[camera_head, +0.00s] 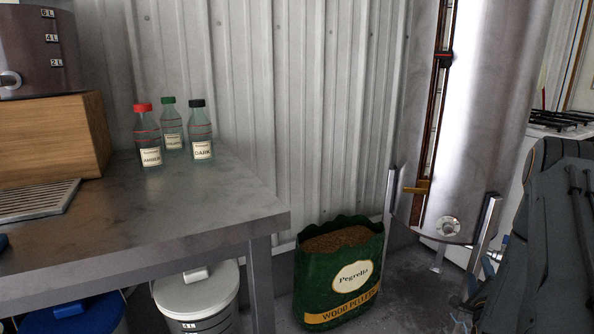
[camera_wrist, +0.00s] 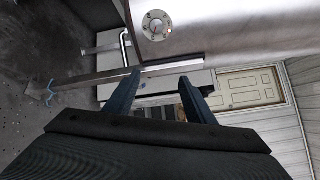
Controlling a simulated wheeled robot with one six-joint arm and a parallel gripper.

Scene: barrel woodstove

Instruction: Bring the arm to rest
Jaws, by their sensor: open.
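My gripper (camera_wrist: 161,74) shows in the wrist view with its two dark blue fingers spread apart and nothing between them. Beyond the fingers are a metal leg and the lower part of a large steel cylinder (camera_wrist: 222,28), with a round fitting (camera_wrist: 156,26) on it. In the head view my dark arm fills the lower right, and the gripper itself cannot be made out there. The steel cylinder (camera_head: 490,110) stands to the left of the arm in that view.
A metal table (camera_head: 150,225) at left carries several items, including three bottles with red (camera_head: 147,140), green (camera_head: 171,130) and black (camera_head: 200,135) caps. A green pellet bag (camera_head: 318,278) stands on the floor. Lidded buckets (camera_head: 198,290) sit under the table. A stove (camera_head: 562,118) is behind the arm.

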